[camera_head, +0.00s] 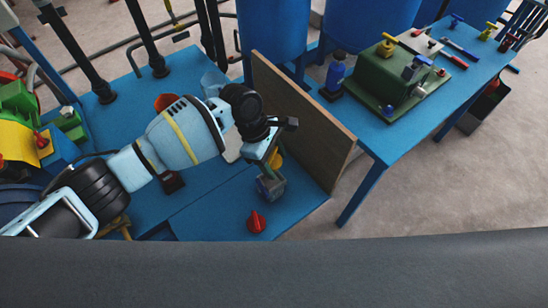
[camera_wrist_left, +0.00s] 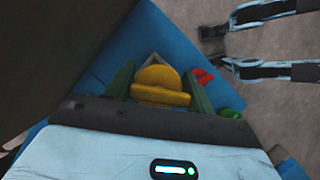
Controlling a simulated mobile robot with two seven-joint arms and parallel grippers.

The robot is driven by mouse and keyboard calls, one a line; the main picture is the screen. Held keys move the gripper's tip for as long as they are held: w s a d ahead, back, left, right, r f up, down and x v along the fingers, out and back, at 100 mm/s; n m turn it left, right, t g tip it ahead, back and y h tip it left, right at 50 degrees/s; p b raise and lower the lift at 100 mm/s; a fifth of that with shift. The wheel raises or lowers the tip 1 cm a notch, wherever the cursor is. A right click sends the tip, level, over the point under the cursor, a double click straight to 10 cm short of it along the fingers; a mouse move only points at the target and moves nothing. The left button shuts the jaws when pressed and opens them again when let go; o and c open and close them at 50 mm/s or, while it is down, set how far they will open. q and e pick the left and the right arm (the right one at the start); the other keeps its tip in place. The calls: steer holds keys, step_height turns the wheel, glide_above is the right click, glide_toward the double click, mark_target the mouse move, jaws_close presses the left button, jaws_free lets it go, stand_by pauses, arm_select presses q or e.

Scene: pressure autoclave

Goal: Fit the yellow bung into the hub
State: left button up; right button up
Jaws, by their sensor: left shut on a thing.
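The yellow bung (camera_wrist_left: 158,84) sits between the two green fingers of my left gripper (camera_wrist_left: 158,90) in the left wrist view. The fingers are shut on it. In the head view my left gripper (camera_head: 267,158) points down near the front right of the blue table, and only a small part of the yellow bung (camera_head: 277,158) shows beside it. A small grey-blue block (camera_head: 271,187), possibly the hub, stands just below the gripper. Whether the bung touches it I cannot tell. My right gripper is not identifiable.
A brown upright panel (camera_head: 300,120) stands close on the right of my left gripper. A red knob-like piece (camera_head: 257,221) lies on the blue table (camera_head: 210,205) near its front edge. Another blue table, at the right, holds a green block (camera_head: 393,82) and several tools.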

arm_select(q)
steer(key=shift+s+f+b, duration=0.1)
steer(key=shift+f+b, duration=0.45)
steer(key=shift+f, duration=2.1)
arm_select(e)
steer(key=shift+s+f, duration=0.85)
steer(key=shift+f, duration=0.1)
steer(key=shift+w+r, duration=0.1)
arm_select(q)
steer(key=shift+p, duration=0.3)
arm_select(e)
steer(key=shift+w+r, duration=0.45)
steer(key=shift+s, duration=0.1)
arm_select(q)
steer(key=shift+p, duration=0.3)
arm_select(e)
steer(key=shift+r, duration=0.3)
steer(key=shift+w+r, duration=0.1)
steer(key=shift+w, duration=0.2)
steer(key=shift+w+r, duration=0.35)
arm_select(q)
steer(key=shift+f, duration=0.85)
arm_select(e)
steer(key=shift+s+f, duration=0.4)
steer(key=shift+s, duration=0.05)
